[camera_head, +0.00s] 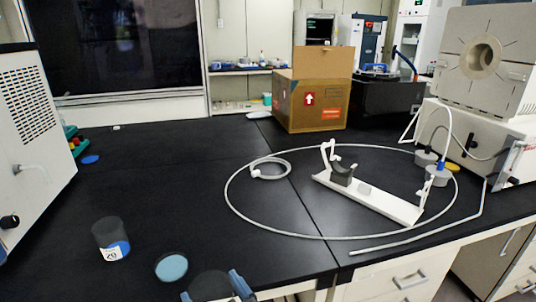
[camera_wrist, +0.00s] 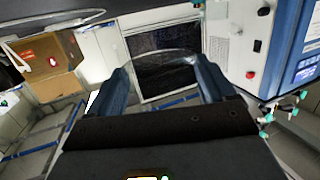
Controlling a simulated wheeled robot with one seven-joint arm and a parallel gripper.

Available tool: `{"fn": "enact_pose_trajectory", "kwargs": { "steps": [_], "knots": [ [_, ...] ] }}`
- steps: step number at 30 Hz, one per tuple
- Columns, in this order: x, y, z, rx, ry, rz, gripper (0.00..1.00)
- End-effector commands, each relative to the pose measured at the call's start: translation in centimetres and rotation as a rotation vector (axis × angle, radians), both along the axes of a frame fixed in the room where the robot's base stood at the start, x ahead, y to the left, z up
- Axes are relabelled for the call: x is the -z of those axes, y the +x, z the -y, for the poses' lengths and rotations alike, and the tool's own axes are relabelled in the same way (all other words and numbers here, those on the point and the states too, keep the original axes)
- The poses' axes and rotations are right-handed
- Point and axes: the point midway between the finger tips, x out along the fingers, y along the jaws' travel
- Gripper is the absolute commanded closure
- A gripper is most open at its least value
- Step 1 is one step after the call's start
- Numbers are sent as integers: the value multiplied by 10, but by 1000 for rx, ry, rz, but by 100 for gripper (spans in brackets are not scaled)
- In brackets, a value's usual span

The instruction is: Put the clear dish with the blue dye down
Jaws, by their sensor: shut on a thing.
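My gripper (camera_head: 213,290) is at the bottom edge of the head view, its blue fingers shut on opposite sides of a clear round dish (camera_head: 210,284). The dish looks dark and see-through, and no blue shows in it. In the wrist view, the dish's thin clear rim (camera_wrist: 165,50) arcs between the fingertips (camera_wrist: 160,70). A round dish with light blue in it (camera_head: 171,267) rests on the black bench just left of my gripper. The head view cuts off part of my gripper, and the held dish's height above the bench is hard to tell.
A white stand (camera_head: 370,195) and a looped hose (camera_head: 235,205) occupy the right middle. A cardboard box (camera_head: 310,100) stands behind. The black bench (camera_head: 150,190) is clear at centre left.

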Motion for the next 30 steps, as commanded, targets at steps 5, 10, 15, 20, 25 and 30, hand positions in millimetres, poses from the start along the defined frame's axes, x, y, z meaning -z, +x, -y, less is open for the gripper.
{"fn": "enact_pose_trajectory", "kwargs": {
  "steps": [5,10,15,20,25,30],
  "knots": [
    [16,16,33,65,-3,-3,47],
    [35,32,75,144,-2,-3,47],
    [66,48,146,272,-3,-5,47],
    [97,51,220,405,-3,-5,47],
    [121,44,276,507,-1,-4,47],
    [135,37,303,555,0,-4,47]
  ]
}}
